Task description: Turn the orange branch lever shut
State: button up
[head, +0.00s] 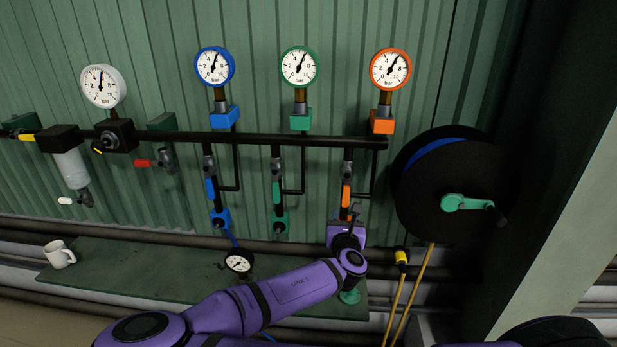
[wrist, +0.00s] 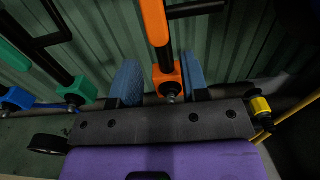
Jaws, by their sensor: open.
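The orange branch lever (head: 346,194) hangs straight down along the rightmost branch pipe, below the orange-rimmed gauge. In the wrist view the orange lever (wrist: 153,22) comes in from the top. Below it is the orange outlet block (wrist: 167,79). My gripper (head: 350,213) is at the lower end of this branch, hiding the block in the head view. In the wrist view my gripper (wrist: 161,75) is open, its two blue-grey pads apart on the left and right of the orange block. Contact with the block or lever cannot be told.
The green branch lever (head: 276,193) and blue branch lever (head: 210,190) hang to the left. A black hose reel (head: 450,185) stands close on the right. A yellow-collared hose end (head: 401,257) hangs below it. A shelf (head: 180,270) bears a white mug (head: 59,254).

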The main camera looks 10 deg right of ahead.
jog(key=shift+x, duration=2.1)
grip_shut()
jog(key=w+a+r+m, duration=0.3)
jog(key=a+r+m, duration=0.7)
jog(key=m, duration=0.7)
jog(key=shift+m, duration=0.4)
jog(key=shift+c, duration=0.2)
grip_release()
jog(key=shift+w, duration=0.1)
